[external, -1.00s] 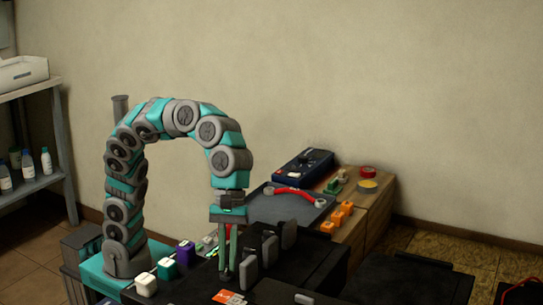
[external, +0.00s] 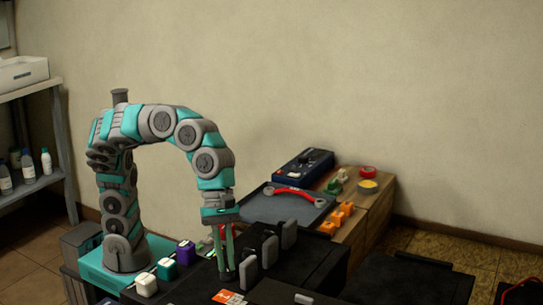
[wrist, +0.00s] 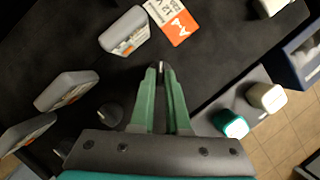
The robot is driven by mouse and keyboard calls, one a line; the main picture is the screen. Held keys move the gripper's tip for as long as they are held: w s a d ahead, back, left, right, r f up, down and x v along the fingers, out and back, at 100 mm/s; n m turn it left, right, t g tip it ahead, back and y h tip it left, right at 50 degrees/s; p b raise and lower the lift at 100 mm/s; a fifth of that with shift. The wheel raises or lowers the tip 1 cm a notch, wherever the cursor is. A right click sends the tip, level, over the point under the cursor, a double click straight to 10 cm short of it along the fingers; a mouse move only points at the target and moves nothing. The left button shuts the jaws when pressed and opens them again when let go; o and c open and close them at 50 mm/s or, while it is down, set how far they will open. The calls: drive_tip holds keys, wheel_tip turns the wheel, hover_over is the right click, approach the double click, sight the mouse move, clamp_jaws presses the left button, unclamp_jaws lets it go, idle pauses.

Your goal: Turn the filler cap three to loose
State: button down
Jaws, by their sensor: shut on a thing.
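My gripper (external: 226,272) points straight down at the near end of a black battery top (wrist: 225,45). In the wrist view its green fingers (wrist: 161,70) are closed together on a small dark cap, filler cap three, mostly hidden between the tips. A small pale mark shows at the tips. Two other dark round caps continue the row: a middle one (wrist: 110,114) and a far one (wrist: 60,155). An upright grey plate with a label (wrist: 125,30) stands beside the held cap, apart from the fingers. The cap's angle cannot be read.
Two more grey plates (wrist: 65,90) (wrist: 25,132) stand along the row. An orange-and-white label (wrist: 172,20) lies on the battery. White (external: 146,284), teal (external: 167,268) and purple (external: 186,252) blocks stand left.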

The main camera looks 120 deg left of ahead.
drive_tip(key=n+y, duration=0.1)
drive_tip(key=n, duration=0.2)
drive_tip(key=shift+n+t, duration=0.4)
drive_tip(key=n+y, duration=0.1)
drive_tip(key=n, duration=0.2)
drive_tip(key=shift+s+d+n+y, duration=0.1)
drive_tip(key=shift+d+n+y, duration=0.1)
drive_tip(key=shift+n+y, duration=0.15)
drive_tip(key=shift+d+n+y, duration=0.15)
drive_tip(key=shift+n+y, duration=0.35)
drive_tip(key=shift+n, duration=0.7)
drive_tip(key=shift+d+n+y, duration=0.15)
drive_tip(key=shift+n+y, duration=0.3)
drive_tip(key=shift+n, duration=0.7)
drive_tip(key=c, duration=0.8)
unclamp_jaws()
drive_tip(key=shift+o, duration=0.2)
drive_tip(key=v, duration=0.7)
drive_tip(key=shift+s+r, duration=0.2)
drive_tip(key=shift+r, duration=0.15)
